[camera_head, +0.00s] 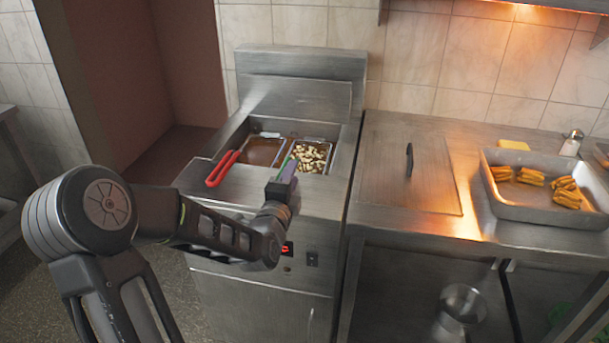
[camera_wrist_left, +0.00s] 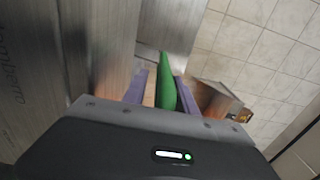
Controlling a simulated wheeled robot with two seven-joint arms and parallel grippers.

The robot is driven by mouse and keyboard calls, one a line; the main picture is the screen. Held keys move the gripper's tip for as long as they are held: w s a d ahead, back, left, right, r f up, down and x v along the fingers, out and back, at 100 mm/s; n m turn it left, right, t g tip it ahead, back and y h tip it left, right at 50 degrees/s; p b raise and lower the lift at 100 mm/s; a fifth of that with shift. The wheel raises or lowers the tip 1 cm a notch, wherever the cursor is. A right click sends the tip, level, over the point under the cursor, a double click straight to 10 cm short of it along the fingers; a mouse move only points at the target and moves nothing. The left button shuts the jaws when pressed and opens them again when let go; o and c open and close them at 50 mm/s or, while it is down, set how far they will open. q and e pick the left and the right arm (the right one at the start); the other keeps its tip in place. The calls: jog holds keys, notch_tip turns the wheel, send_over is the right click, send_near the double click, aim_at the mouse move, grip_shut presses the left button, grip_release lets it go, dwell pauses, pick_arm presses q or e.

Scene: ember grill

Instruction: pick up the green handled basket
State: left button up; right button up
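The green handled basket (camera_head: 312,157) sits in the right well of the fryer and holds pale food pieces. My left gripper (camera_head: 282,180) is at the handle, at the fryer's front edge. In the left wrist view the green handle (camera_wrist_left: 166,85) stands between my two purple fingers (camera_wrist_left: 160,92). A gap shows on its left side, and the right finger lies close to it. The gripper looks open around the handle. My right gripper is not in view.
A red handle (camera_head: 222,168) lies left of the green one, over the fryer's left well (camera_head: 262,150). Right of the fryer is a steel counter with a lid (camera_head: 409,165), a tray (camera_head: 530,211) of golden food and a shaker (camera_head: 572,143). A wall stands behind.

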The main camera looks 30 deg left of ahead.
pick_arm(q)
grip_shut()
jog(key=shift+r, duration=0.1)
dwell(1.1)
